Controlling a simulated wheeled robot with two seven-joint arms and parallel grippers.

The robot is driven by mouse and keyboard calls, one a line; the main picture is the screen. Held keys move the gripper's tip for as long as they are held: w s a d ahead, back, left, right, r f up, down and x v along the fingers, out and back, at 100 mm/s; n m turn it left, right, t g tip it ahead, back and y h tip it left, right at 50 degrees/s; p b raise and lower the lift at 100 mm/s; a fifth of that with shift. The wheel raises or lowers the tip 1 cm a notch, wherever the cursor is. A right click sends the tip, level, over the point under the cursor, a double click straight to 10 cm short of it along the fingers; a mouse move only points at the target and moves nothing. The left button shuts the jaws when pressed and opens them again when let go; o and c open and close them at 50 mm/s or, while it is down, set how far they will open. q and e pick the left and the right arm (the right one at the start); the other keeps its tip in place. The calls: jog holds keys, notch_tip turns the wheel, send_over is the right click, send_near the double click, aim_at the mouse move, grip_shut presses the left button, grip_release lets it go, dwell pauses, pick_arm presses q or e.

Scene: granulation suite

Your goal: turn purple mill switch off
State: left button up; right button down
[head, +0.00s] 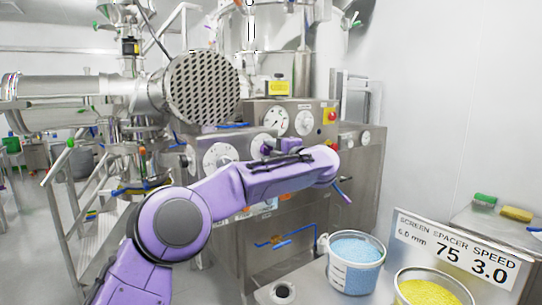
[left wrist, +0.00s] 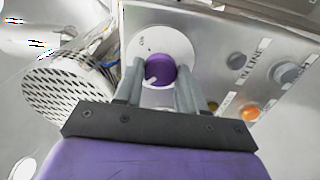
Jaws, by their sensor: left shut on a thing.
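The purple mill switch (left wrist: 163,66) is a round knob on a white dial plate (left wrist: 142,48) on the steel panel. Its white pointer mark faces lower left in the left wrist view, and small lettering shows at the plate's upper left. My left gripper (left wrist: 160,84) has its two grey fingers on either side of the knob and is shut on it. In the head view my left gripper (head: 268,150) is at the front panel, partly hidden by my purple arm. I cannot make out the knob clearly there. My right gripper is not in view.
Gauges (head: 275,120), a red button on yellow (head: 330,116) and an orange button (left wrist: 249,112) are on the machine. A perforated drum (head: 203,88) is at left. A blue-filled bucket (head: 355,262), a yellow-filled bucket (head: 470,296) and a sign (head: 455,250) stand at front right.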

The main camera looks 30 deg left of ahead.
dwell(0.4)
pick_arm(q)
jog(key=o, duration=1.1)
jog(key=shift+s+d+f, duration=0.1)
jog(key=shift+d, duration=0.25)
jog(key=b+v, duration=0.3)
jog(key=v, duration=0.6)
jog(key=shift+s+d, duration=0.15)
jog(key=shift+d, duration=0.25)
